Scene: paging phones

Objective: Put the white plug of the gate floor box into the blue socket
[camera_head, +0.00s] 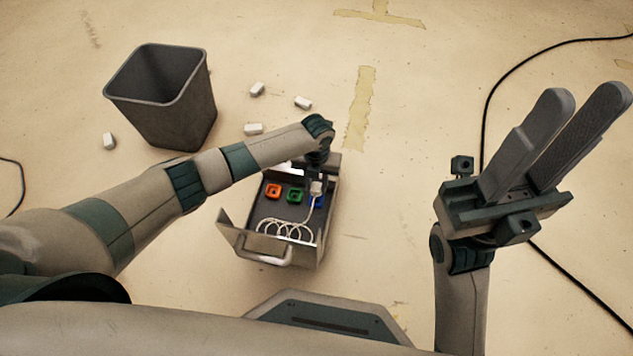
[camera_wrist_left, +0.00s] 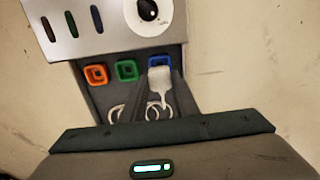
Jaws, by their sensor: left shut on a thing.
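The floor box (camera_head: 240,240) stands open on the floor, with an orange socket (camera_head: 273,191), a green socket (camera_head: 295,195) and a blue socket (camera_head: 318,202) in a row. In the left wrist view the white plug (camera_wrist_left: 160,78) overlaps the lower part of the blue socket (camera_wrist_left: 158,61); I cannot tell whether it is seated. Its white cord (camera_head: 285,228) lies coiled in the box. My left gripper (camera_wrist_left: 162,92) is shut on the plug; the head view mostly hides its fingers. My right gripper (camera_head: 582,95) is open and empty, held up at the right.
A metal panel with a dial (camera_wrist_left: 148,12) and coloured slots stands behind the sockets. A grey bin (camera_head: 165,105) is at upper left, with several small white blocks (camera_head: 254,129) around it. A black cable (camera_head: 487,100) crosses the floor at right. The box has a front handle (camera_head: 265,258).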

